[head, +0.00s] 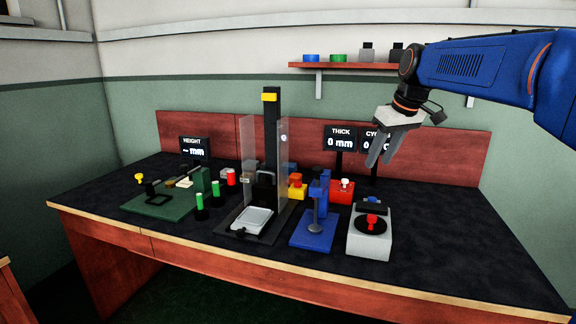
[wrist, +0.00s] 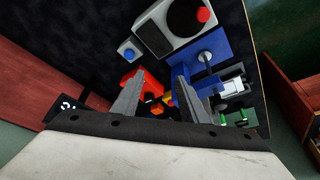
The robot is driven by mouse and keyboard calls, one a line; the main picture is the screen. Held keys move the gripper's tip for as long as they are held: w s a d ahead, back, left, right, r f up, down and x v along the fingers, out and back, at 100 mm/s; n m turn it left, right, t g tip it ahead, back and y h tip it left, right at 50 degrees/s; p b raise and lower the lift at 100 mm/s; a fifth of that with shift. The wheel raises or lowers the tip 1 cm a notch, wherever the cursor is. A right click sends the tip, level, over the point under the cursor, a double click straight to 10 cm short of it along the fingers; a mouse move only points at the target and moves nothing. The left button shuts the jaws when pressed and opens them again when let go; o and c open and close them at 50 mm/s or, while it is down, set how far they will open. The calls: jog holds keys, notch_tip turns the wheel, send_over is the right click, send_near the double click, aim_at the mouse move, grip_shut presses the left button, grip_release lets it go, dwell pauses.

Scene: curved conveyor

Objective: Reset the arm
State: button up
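My gripper (head: 379,152) hangs in the air above the right half of the table, its fingers pointing down and to the left. My blue arm reaches in from the right edge of the head view. In the wrist view the two grey fingers (wrist: 158,92) stand apart with a gap between them. Nothing shows held between them; the table devices appear beyond the gap.
A dark-topped table (head: 465,252) carries a grey device with a red knob (head: 370,238), a blue stand (head: 315,232), a tall black column (head: 271,130) with clear panels and a green fixture (head: 158,205). A wall shelf (head: 345,66) is behind. The table's right end is clear.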

jog(key=s+d+f+m, duration=0.1)
jog(key=s+f, duration=0.7)
jog(key=s, duration=0.3)
jog(key=s+d+f+m+h, duration=0.1)
jog(key=s+f+m, duration=0.1)
jog(key=s+f, duration=0.5)
jog(key=s+d+f+m+h, duration=0.1)
jog(key=s+f, duration=0.7)
jog(key=s, duration=0.9)
jog(key=shift+d+f+m+t, duration=0.3)
jog(key=shift+d+m+t, duration=0.15)
jog(key=shift+m, duration=0.15)
